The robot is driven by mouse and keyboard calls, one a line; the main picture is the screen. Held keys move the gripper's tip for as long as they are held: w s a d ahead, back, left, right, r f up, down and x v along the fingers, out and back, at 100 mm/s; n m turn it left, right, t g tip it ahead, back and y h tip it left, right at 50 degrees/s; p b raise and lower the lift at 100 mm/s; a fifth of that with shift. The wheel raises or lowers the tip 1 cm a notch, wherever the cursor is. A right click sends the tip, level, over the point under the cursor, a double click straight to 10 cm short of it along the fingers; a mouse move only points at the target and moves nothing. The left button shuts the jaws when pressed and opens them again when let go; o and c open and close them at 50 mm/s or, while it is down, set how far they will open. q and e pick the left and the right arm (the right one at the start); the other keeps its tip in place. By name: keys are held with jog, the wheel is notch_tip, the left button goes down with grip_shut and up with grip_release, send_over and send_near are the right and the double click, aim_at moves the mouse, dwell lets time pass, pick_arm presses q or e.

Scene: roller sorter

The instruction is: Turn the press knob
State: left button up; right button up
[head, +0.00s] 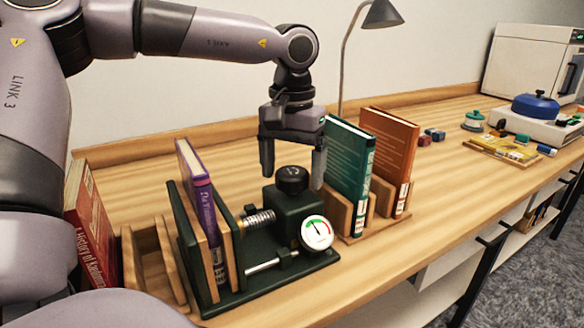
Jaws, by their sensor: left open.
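The press (298,266) is a dark green frame on the wooden bench, with a spring, a rod and a round gauge (316,233) on its front. Its black round knob (291,179) sits on top of the green block. A purple book (203,213) stands upright between the press's wooden boards. My left gripper (293,168) points down over the knob, with its two fingers apart on either side of it. I cannot tell whether the fingers touch the knob. My right gripper is not in view.
A red book (90,225) leans at the left. A teal book (349,165) and an orange book (392,150) stand in wooden holders close on the right. A lamp (382,14) rises behind. Small blocks, a blue pot (535,106) and a white oven (533,62) are farther right.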

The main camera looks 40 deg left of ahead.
pick_arm(q)
jog(key=c, duration=1.1)
jog(key=shift+o, duration=0.2)
jog(key=shift+n, duration=0.3)
